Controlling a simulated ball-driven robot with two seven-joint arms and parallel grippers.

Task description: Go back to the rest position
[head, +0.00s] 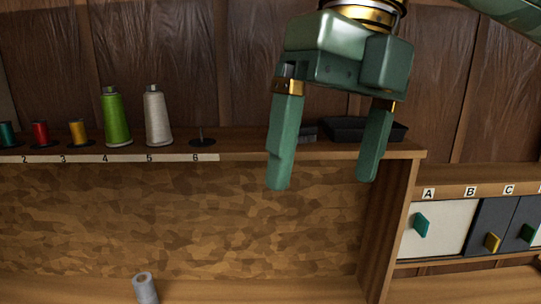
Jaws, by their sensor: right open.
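My right gripper (325,165) hangs down at the upper middle right in the head view, in front of the right part of the thread shelf (345,151). Its two green fingers are spread apart with nothing between them. It partly hides a dark tray (347,130) on the shelf. My left gripper is not in the picture.
The shelf bears teal, red (40,133) and yellow spools, a green cone (115,117), a white cone (156,117) and an empty holder (203,141) at label 6. A grey roll (145,289) stands below. Cabinet doors A (440,229), B and C are at right.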

